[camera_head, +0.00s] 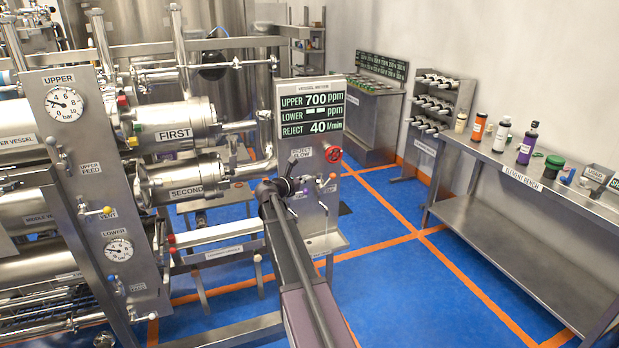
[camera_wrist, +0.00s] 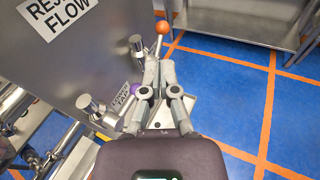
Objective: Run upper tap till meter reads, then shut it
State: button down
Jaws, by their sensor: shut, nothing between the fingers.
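The meter panel (camera_head: 311,113) reads UPPER 700 ppm, LOWER dashes, REJECT 40 l/min. Below it are the taps. In the wrist view, one tap has an orange ball (camera_wrist: 162,27) on its lever, beyond my fingertips; this ball also shows in the head view (camera_head: 333,176). A purple ball (camera_wrist: 135,89) is close to the left of my fingers, beside a small label that seems to say lower tap (camera_wrist: 122,97). My gripper (camera_wrist: 157,68) is shut and empty between the two balls; it is also in the head view (camera_head: 290,185). Whether it touches a lever cannot be told.
A red handwheel (camera_head: 333,154) sits by the REJECT FLOW label (camera_wrist: 57,13). Steel vessels and a gauge panel (camera_head: 85,180) fill the left. A bench (camera_head: 530,185) with bottles stands right. Blue floor between is clear.

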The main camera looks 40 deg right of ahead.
jog(key=shift+a, duration=0.1)
dwell(0.3)
jog(key=s+a+f+m+g+y, duration=0.1)
jog(key=s+a+f+m+y, duration=0.4)
jog(key=s+a, duration=0.4)
jog(key=s+a+f+m+g+y, duration=0.1)
jog(key=s+a+f+m+y, duration=0.4)
jog(key=a, duration=1.3)
jog(key=s+a+f+m+g+y, duration=0.2)
jog(key=s+a+f+m+y, duration=0.3)
jog(key=s+a+m, duration=0.5)
jog(key=s+a, duration=0.3)
jog(key=shift+s+a+f+y, duration=0.15)
jog(key=shift+s+f+y, duration=0.1)
jog(key=shift+s+y, duration=0.05)
